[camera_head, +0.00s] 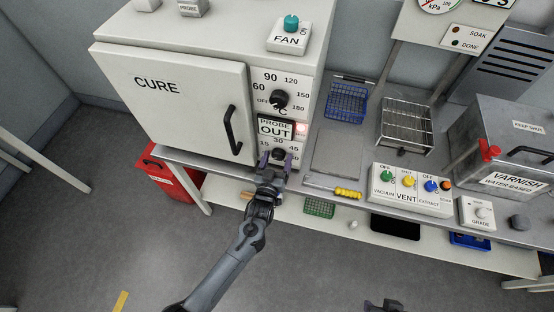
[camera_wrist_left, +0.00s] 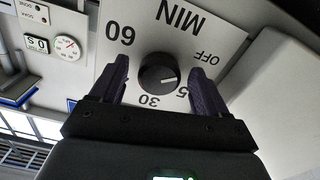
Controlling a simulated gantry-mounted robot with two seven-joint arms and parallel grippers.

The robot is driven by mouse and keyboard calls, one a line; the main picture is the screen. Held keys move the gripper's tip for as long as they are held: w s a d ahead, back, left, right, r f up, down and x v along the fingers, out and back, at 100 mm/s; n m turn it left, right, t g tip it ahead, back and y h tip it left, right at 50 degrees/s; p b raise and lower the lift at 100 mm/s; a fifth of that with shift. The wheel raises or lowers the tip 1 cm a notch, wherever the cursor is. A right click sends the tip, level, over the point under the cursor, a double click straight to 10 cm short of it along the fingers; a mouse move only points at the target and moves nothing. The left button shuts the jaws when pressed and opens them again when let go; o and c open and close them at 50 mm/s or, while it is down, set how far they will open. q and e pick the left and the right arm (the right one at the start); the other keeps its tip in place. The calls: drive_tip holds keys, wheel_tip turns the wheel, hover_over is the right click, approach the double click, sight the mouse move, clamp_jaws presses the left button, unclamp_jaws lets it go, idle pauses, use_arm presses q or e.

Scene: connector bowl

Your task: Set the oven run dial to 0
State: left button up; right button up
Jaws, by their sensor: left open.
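The oven run dial (camera_head: 277,153) is a black knob low on the white oven's right-hand panel, with 15, 30, 45 around it. In the left wrist view the dial (camera_wrist_left: 158,72) appears upside down, with 60, 30, MIN and OFF around it. Its white pointer line aims to the picture's right, roughly between OFF and the partly hidden 15. My left gripper (camera_wrist_left: 160,78) is open, its dark fingers on either side of the dial with gaps showing. In the head view the left gripper (camera_head: 276,162) is in front of the dial. My right gripper (camera_head: 383,305) is only partly visible at the bottom edge.
The oven door handle (camera_head: 233,130) sticks out just left. A bench with a grey plate (camera_head: 337,153) and vent control box (camera_head: 408,188) lies right.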

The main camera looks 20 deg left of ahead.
use_arm(q)
drive_tip(key=shift+s, duration=0.1)
drive_tip(key=s+d, duration=0.1)
drive_tip(key=s, duration=0.9)
drive_tip(key=shift+s, duration=0.3)
drive_tip(key=shift+d, duration=0.1)
